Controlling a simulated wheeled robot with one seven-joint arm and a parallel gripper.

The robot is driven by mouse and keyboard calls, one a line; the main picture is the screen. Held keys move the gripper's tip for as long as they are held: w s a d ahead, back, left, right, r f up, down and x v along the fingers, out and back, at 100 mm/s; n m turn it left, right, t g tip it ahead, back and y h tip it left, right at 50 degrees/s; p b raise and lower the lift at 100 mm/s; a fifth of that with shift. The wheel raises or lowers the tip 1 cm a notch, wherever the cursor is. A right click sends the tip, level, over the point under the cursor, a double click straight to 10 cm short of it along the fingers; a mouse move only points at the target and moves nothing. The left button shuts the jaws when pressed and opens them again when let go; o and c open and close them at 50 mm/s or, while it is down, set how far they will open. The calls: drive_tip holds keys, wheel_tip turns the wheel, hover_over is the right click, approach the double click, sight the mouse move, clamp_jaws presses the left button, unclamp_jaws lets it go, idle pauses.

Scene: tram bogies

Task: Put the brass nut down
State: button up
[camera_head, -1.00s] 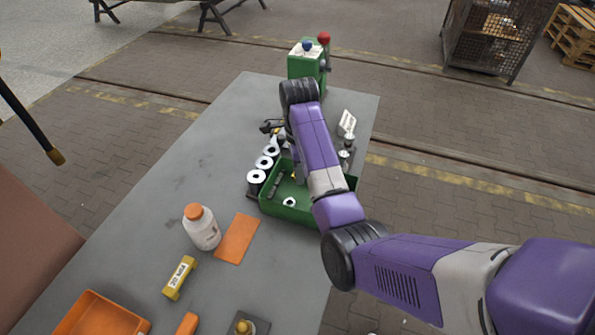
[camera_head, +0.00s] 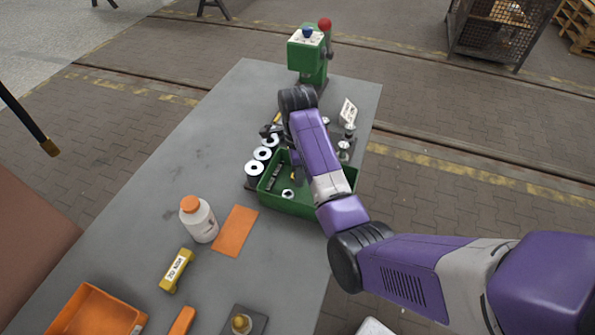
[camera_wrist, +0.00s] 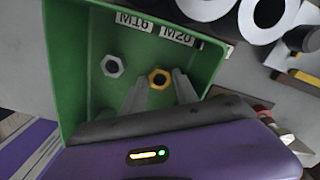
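The brass nut (camera_wrist: 160,79) is inside the green bin (camera_wrist: 58,75), seen whole in the wrist view, between and just beyond my fingertips. My gripper (camera_wrist: 159,80) reaches down into the bin. Its two pale fingers stand apart, one on each side of the nut, and seem not to press on it. Whether the nut lies flat on the bin floor is hard to tell. A steel nut (camera_wrist: 112,66) lies left of it; it also shows in the head view (camera_head: 288,194). In the head view my arm hides much of the bin (camera_head: 285,206) and most of my gripper.
Labels M16 (camera_wrist: 133,20) and M20 (camera_wrist: 177,37) are on the bin wall. Several pale rings (camera_head: 254,168) stand beside the bin. A white bottle (camera_head: 198,222), orange mat (camera_head: 235,231) and yellow box (camera_head: 176,270) are nearer.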

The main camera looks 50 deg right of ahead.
drive_tip(key=shift+r, duration=0.1)
drive_tip(key=r, duration=0.4)
drive_tip(key=shift+w, duration=0.2)
drive_tip(key=shift+s+a+r, duration=0.1)
drive_tip(key=shift+r, duration=1.85)
drive_tip(key=shift+s+r, duration=0.1)
drive_tip(key=shift+r, duration=1.95)
